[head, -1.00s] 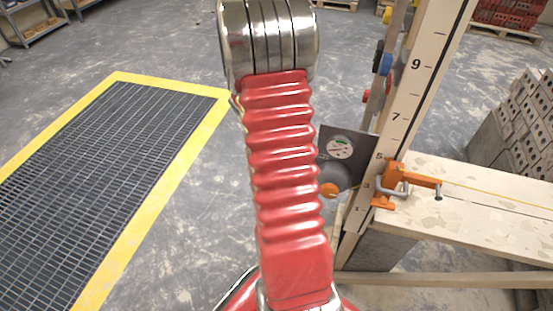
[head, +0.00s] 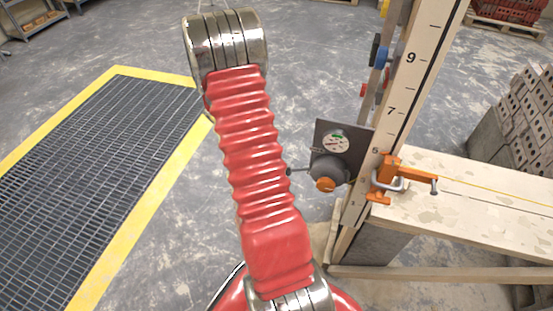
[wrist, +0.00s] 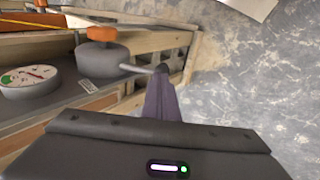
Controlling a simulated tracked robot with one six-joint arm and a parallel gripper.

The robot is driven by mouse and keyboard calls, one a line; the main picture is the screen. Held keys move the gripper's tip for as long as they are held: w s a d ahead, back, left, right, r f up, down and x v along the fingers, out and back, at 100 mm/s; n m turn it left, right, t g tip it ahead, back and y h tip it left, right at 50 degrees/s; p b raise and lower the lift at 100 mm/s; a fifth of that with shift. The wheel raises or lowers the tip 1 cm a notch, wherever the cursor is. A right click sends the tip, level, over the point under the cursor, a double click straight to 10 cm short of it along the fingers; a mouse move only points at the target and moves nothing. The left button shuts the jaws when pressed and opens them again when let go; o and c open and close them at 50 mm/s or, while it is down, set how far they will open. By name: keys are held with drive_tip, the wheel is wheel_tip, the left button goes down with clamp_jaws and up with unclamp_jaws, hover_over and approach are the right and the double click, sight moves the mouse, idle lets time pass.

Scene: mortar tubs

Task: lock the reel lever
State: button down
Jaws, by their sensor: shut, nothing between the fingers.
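The reel (head: 328,166) is a grey drum with an orange knob (head: 326,185), mounted on a dark panel (head: 352,141) with a round dial (head: 335,142). Its thin lever (head: 301,171) sticks out to the left and ends close to my arm's outline. In the wrist view the reel (wrist: 103,61) is at upper left, with its lever (wrist: 143,69) pointing right. My gripper (wrist: 161,73) is shut and empty, its dark fingertips at the lever's outer end. I cannot tell whether they touch it. In the head view my gripper is hidden.
An upright numbered board (head: 411,84) stands behind the panel. An orange clamp (head: 385,177) grips the pale plank (head: 465,193) to the right. Perforated bricks (head: 520,120) are stacked at far right. A yellow-edged floor grate (head: 92,150) lies left.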

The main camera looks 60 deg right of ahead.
drive_tip(key=shift+r, duration=0.6)
drive_tip(key=w+f+v, duration=0.1)
drive_tip(key=w+v, duration=0.1)
drive_tip(key=v, duration=1.1)
drive_tip(key=shift+w+a+f, duration=0.15)
drive_tip(key=shift+w+a, duration=0.15)
drive_tip(key=shift+a, duration=0.05)
